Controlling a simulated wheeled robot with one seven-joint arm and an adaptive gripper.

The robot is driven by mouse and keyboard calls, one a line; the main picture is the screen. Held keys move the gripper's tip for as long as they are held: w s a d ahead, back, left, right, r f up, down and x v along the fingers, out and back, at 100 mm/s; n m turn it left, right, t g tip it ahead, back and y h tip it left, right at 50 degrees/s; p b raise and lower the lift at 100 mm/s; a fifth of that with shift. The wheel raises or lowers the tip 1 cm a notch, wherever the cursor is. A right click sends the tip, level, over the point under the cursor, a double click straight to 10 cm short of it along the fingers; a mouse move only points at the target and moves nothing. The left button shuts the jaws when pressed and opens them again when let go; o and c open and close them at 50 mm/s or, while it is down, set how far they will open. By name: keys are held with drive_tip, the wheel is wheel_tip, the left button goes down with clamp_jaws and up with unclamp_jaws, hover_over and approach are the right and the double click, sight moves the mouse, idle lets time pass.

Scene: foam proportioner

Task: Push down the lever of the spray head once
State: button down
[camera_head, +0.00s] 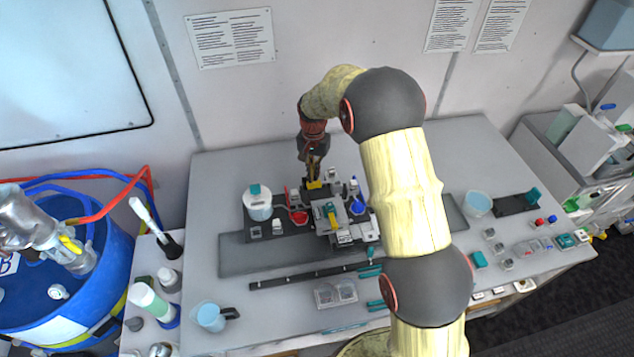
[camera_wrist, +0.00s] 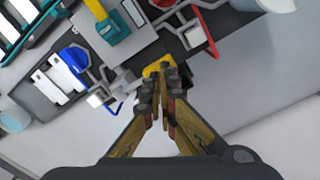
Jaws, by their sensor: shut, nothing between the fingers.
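My gripper (camera_head: 314,172) points down over the back of the device on the table, its fingers together and empty. In the wrist view, the fingertips (camera_wrist: 160,75) meet right at a small yellow piece (camera_wrist: 157,68). This yellow piece (camera_head: 314,185) also shows just below the fingertips in the head view. It may be the spray head's lever; the fingers hide part of it, and I cannot tell whether they touch it. A teal block with a yellow bar (camera_head: 331,212) sits on the device in front of it, apart from my gripper.
A white jar with a teal cap (camera_head: 258,203) stands left of the device. Red (camera_head: 298,216) and blue (camera_head: 357,205) parts flank its middle. A blue-handled clip (camera_wrist: 75,60) shows in the wrist view. The table is clear behind the device, towards the wall.

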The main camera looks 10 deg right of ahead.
sight(314, 182)
drive_tip(key=shift+f, duration=0.1)
drive_tip(key=shift+f+b, duration=1.35)
drive_tip(key=shift+f, duration=0.9)
drive_tip(key=shift+r, duration=0.15)
drive_tip(key=shift+r+p, duration=1.9)
drive_tip(key=shift+r, duration=2.1)
drive_tip(key=shift+n, duration=0.3)
